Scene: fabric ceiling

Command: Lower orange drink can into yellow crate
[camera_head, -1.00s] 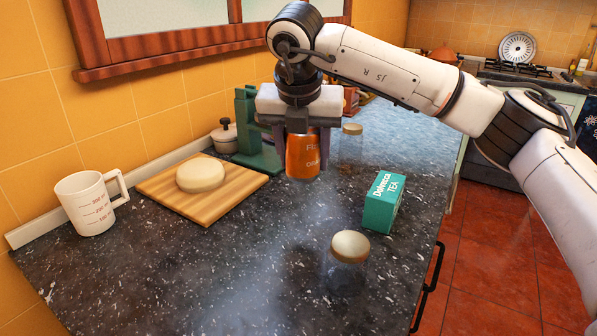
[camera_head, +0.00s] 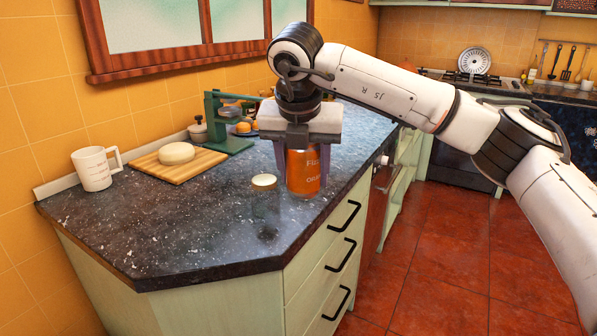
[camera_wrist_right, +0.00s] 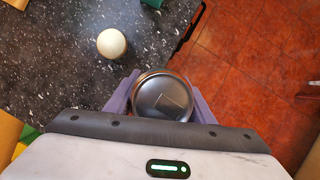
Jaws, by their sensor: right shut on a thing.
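The orange drink can (camera_head: 303,171) is upright between the fingers of my right gripper (camera_head: 304,160), which is shut on it. In the right wrist view, the can's silver top (camera_wrist_right: 162,97) shows between the purple fingers. The can hangs near the counter's right edge, with the floor close beside it in the wrist view. I cannot make out the yellow crate in the head view. A yellow patch with green beside it shows at the wrist view's left edge, but I cannot tell what it is. My left gripper is out of view.
A jar with a pale lid (camera_head: 265,182) stands on the dark counter (camera_head: 190,230), left of the can. Red floor lies open at the right.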

